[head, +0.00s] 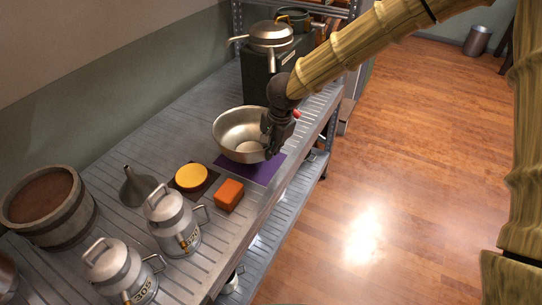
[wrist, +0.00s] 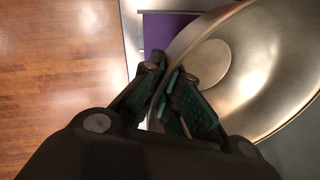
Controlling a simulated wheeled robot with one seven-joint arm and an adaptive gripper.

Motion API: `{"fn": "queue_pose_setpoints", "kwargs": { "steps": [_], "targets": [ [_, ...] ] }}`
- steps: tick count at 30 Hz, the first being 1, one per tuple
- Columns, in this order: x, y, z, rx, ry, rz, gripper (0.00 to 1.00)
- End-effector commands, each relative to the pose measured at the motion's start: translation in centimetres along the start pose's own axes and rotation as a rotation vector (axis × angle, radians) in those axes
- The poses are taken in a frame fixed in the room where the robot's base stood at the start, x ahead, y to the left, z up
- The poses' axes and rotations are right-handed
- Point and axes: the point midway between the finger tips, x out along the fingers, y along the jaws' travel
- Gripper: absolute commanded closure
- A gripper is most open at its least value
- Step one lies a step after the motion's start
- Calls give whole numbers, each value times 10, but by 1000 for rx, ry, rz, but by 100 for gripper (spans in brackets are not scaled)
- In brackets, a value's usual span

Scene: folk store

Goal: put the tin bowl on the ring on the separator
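The tin bowl (head: 229,128) is wide and silvery, over the far part of a purple mat (head: 262,172) on the slatted metal shelf. I cannot tell whether its base touches the mat. My gripper (head: 271,152) is at its right rim, one finger inside and one outside; in the wrist view, the fingers (wrist: 163,88) close on the wall of the bowl (wrist: 262,62). The separator (head: 258,82) stands behind the bowl, a dark body with a metal top (head: 271,36) and spouts. I cannot clearly make out a ring on it.
An orange block (head: 229,194), a yellow disc (head: 191,177), a funnel (head: 138,188), two lidded milk cans (head: 174,222) and a wooden tub (head: 48,207) stand nearer on the shelf.

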Motion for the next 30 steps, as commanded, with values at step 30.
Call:
{"fn": "queue_pose_setpoints", "kwargs": {
  "steps": [30],
  "targets": [
    [38,3,-2,0,1,-1,73]
  ]
}}
